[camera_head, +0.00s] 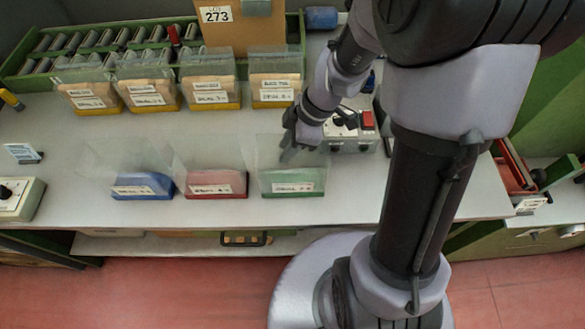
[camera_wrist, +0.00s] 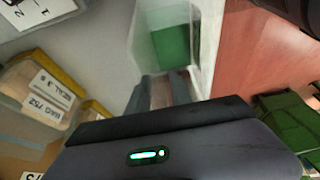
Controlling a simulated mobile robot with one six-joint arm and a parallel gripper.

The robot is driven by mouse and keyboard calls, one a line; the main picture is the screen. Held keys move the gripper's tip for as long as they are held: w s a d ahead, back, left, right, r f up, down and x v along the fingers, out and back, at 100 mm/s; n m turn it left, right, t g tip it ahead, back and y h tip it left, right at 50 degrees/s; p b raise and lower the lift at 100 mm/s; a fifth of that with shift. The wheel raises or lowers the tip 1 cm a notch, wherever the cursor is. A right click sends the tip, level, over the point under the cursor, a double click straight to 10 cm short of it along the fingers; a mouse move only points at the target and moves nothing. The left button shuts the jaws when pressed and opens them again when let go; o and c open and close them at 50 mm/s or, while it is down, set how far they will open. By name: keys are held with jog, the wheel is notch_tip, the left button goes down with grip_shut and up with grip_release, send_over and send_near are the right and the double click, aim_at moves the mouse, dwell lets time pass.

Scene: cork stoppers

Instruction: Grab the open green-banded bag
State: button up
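The green-banded bag (camera_head: 293,181) stands upright on the bench near its front edge, at the right end of a row of clear bags. It has a clear upper part, a green lower band and a white label. In the wrist view the bag (camera_wrist: 172,42) is just beyond my fingertips, with green visible inside its clear walls. Whether a finger touches the bag wall is unclear.
A red-banded bag (camera_head: 214,184) and a blue-banded bag (camera_head: 142,185) stand to the left. Several yellow-banded bags (camera_head: 209,93) stand behind. A control box with a red switch (camera_head: 367,121) sits behind right. Bare bench (camera_head: 60,160) lies at left.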

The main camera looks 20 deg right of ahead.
grip_shut()
dwell(1.2)
